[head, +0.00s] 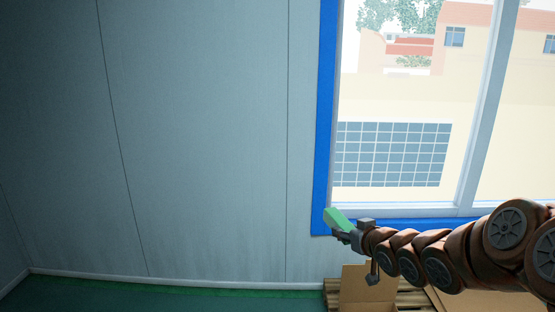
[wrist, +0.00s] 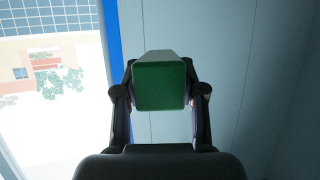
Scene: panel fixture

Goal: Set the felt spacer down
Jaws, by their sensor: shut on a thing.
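The felt spacer appears to be the green block (head: 337,218) at the end of my arm in the head view. It also shows in the wrist view (wrist: 160,85), held between the two fingers. My gripper (head: 346,233) is shut on it, near the lower left corner of the blue window frame. In the wrist view, my gripper (wrist: 160,95) has one finger on each side of the block. The block is held up in front of the wall, and no surface shows directly under it. The gap between block and wall cannot be told.
A blue-edged window (head: 325,120) is at the right. Grey wall panels (head: 200,140) fill the left and middle. Below my arm are an open cardboard box (head: 366,292) and a wooden pallet (head: 410,298). The green floor (head: 150,297) at lower left is clear.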

